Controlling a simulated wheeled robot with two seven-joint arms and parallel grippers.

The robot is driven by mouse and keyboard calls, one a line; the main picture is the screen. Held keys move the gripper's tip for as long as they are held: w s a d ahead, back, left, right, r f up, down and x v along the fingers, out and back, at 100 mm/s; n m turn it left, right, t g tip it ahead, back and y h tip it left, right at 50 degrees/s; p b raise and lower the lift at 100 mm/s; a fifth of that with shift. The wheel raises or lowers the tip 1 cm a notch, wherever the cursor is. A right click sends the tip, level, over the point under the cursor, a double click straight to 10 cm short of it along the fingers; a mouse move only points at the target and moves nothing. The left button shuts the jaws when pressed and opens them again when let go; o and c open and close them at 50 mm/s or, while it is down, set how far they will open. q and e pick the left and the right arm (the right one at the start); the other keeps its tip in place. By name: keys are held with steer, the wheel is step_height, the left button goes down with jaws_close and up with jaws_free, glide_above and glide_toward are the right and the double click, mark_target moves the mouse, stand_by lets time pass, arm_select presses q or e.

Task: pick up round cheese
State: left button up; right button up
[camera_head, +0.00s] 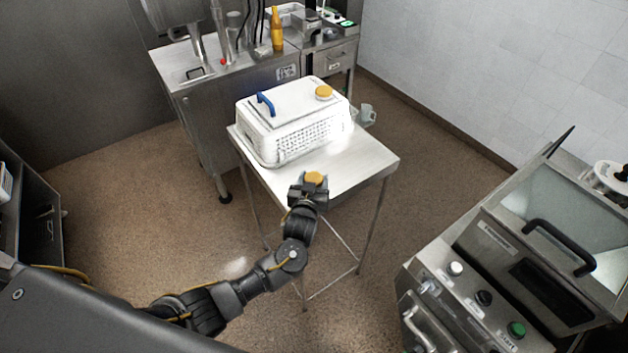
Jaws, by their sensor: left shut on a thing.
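A round yellow-orange cheese (315,178) is held in my left gripper (311,181), over the front part of the small metal table. The gripper is shut on it, and its fingers hide part of the cheese's edge. Another round yellow-orange piece (324,91) lies on top of the white perforated basket, near its right end. My right gripper is not in view.
The white perforated basket (305,145) sits upside down or lidded on the metal table (368,163), with a blue handle-like object (265,104) on top. A steel counter (243,92) stands behind. A machine with a black handle (560,245) stands at right.

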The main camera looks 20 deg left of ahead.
arm_select(q)
steer(key=shift+r, duration=0.1)
steer(key=shift+r+b, duration=0.35)
steer(key=shift+b, duration=0.05)
step_height(320, 180, up, 2)
steer(key=shift+b, duration=0.8)
steer(key=s+r, duration=0.2)
steer(key=s+d+r, duration=0.1)
steer(key=s+r, duration=0.1)
steer(key=r, duration=0.1)
steer(key=shift+s+r+b, duration=0.1)
steer(key=shift+s+b, duration=0.05)
steer(key=shift+b, duration=0.2)
steer(key=s+d+r+b, duration=0.1)
steer(key=s+d+r, duration=0.1)
steer(key=s+r, duration=0.5)
steer(key=shift+m+h, duration=0.5)
steer(key=shift+h, duration=0.2)
steer(key=s+a+f+b, duration=0.1)
steer(key=a+f+b, duration=0.1)
steer(key=b, duration=0.1)
steer(key=s+a+f+b, duration=0.1)
steer(key=a+f+b, duration=0.2)
steer(key=s+a+f+b, duration=0.2)
steer(key=a+f+b, duration=0.1)
steer(key=b, duration=0.1)
steer(key=shift+a, duration=0.15)
